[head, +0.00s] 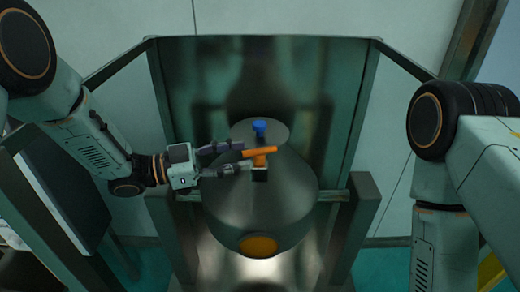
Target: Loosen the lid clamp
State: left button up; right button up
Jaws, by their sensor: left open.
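The vibrating sieve (225,205) is a round dark metal vessel in the middle of the head view. A flat round lid (273,133) with a blue knob (260,128) is on its top. The lid clamp has an orange handle (261,151) and a dark base (260,174) at the front of the lid. My left gripper (246,156) comes in from the left and is open. Its fingers point right, with their tips close to the left end of the orange handle. I cannot tell whether they touch it. My right arm is at the right edge; its gripper is out of view.
A metal frame with posts (361,215) stands on both sides of the sieve, and a dark panel (330,85) rises behind it. An orange round port (258,246) is low on the vessel's front. A dark flat panel (62,185) is at the left.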

aim_at(262, 149)
pick_arm(q)
jog(key=x, duration=0.4)
jog(key=shift+s+d+r+p, duration=0.15)
jog(key=shift+s+d+p, duration=0.05)
jog(key=shift+d+p, duration=0.2)
jog(key=shift+w+d, duration=0.2)
jog(key=shift+d, duration=0.15)
jog(key=shift+w+d, duration=0.15)
jog(key=shift+w, duration=0.1)
jog(key=shift+s+d, duration=0.1)
jog(key=shift+d, duration=0.15)
jog(key=shift+c, duration=1.4)
jog(key=shift+a, duration=0.2)
jog(key=c, duration=0.4)
jog(key=shift+d, duration=0.1)
grip_shut()
